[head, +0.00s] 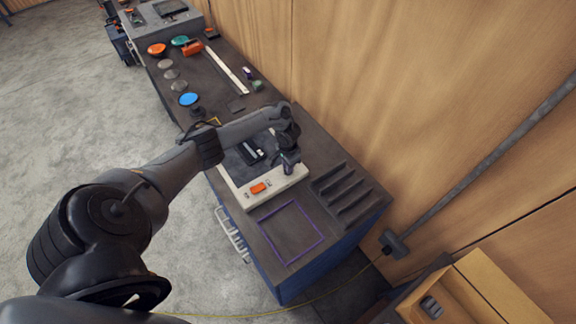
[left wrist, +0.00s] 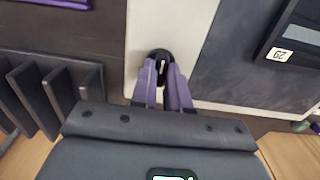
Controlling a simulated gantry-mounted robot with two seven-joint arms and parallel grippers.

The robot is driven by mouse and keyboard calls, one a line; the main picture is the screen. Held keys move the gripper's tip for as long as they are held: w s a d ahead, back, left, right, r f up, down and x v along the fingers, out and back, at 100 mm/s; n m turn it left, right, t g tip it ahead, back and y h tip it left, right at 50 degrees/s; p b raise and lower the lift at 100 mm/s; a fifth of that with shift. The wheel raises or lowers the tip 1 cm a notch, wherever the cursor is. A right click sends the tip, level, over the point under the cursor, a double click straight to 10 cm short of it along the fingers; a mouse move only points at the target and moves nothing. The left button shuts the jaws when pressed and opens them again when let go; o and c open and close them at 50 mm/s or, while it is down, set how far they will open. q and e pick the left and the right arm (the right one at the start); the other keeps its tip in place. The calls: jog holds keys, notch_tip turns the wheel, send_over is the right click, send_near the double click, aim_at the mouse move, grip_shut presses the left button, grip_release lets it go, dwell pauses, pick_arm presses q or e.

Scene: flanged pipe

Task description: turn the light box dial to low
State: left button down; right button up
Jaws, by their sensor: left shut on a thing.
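The light box (head: 285,181) is a pale, flat-topped unit with a dark panel, on the dark workbench in the head view. Its pale face also shows in the left wrist view (left wrist: 165,22). The dial (left wrist: 161,56) is a round black knob with a light pointer mark, on the pale strip beside the dark panel. My left gripper (head: 288,160) is over the box's right end, pointing down. In the left wrist view its purple fingers (left wrist: 164,78) are closed around the dial. The gripper hides the dial in the head view. My right gripper is not in view.
An orange switch (head: 258,188) is on the box's near edge. A slotted black rack (head: 345,192) stands to the right. A purple square outline (head: 290,234) marks clear bench in front. Coloured discs, including a blue one (head: 189,99), lie farther along the bench. A wooden wall runs behind.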

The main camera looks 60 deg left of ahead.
pick_arm(q)
jog(key=shift+r, duration=0.1)
jog(key=c, duration=1.1)
grip_release()
jog(key=shift+r, duration=5.35)
